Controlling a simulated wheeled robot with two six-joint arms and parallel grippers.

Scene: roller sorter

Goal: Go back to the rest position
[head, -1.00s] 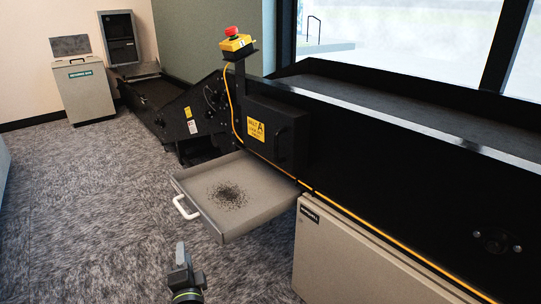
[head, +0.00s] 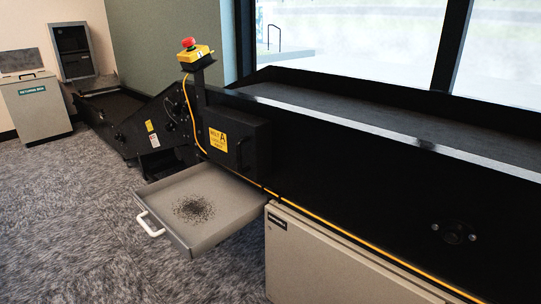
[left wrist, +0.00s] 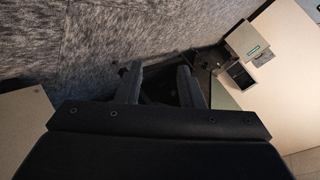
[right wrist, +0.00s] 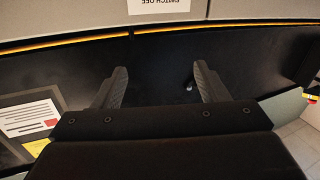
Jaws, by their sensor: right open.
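My left gripper (left wrist: 160,82) shows in the left wrist view with its two dark fingers apart and nothing seen between them. Carpet and dark sorter parts lie beyond it. My right gripper (right wrist: 160,84) shows in the right wrist view with its fingers wide apart and empty, in front of a dark panel. Neither gripper is in the head view. The pulled-out grey tray (head: 228,228) has a white handle (head: 149,225) and a patch of dark debris (head: 194,209) on its floor.
The long black sorter (head: 330,175) runs across the right, above a beige cabinet (head: 330,268). A red emergency button (head: 188,43) stands on a yellow box. A returns bin (head: 37,105) is at the far left. Carpet (head: 70,230) is clear left of the tray.

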